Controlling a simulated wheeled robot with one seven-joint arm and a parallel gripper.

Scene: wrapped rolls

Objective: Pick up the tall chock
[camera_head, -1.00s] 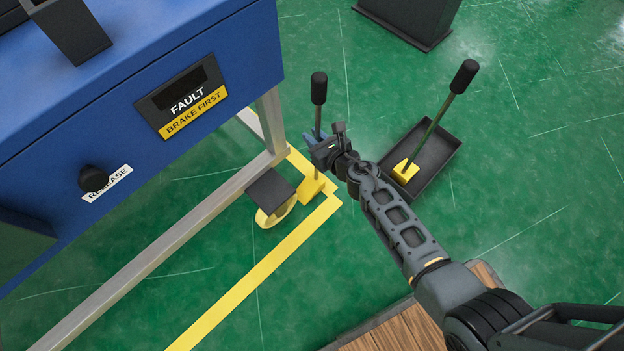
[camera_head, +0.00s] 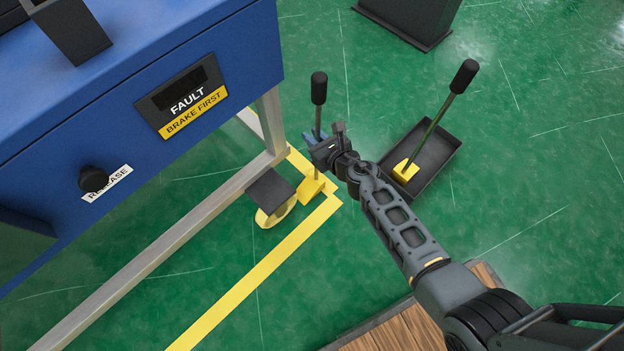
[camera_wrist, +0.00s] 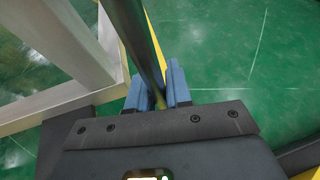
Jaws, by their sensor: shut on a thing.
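A yellow wedge chock (camera_head: 312,189) stands on the floor beside the caster wheel (camera_head: 275,215), with an upright rod and a black grip (camera_head: 319,88) on top. My gripper (camera_head: 316,139) is shut on that rod, between the black grip and the yellow block. In the wrist view the dark rod (camera_wrist: 140,45) passes between my blue fingers (camera_wrist: 158,88). A second yellow chock (camera_head: 405,170) with a leaning rod and black grip (camera_head: 464,75) sits in a black tray (camera_head: 432,160). I cannot tell for sure which is taller.
A blue cabinet (camera_head: 225,60) on a pale metal frame (camera_head: 180,232) stands close on the left. Yellow floor tape (camera_head: 245,290) runs around its foot. A wooden board (camera_head: 400,330) is at the bottom. Green floor is open behind and to the right.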

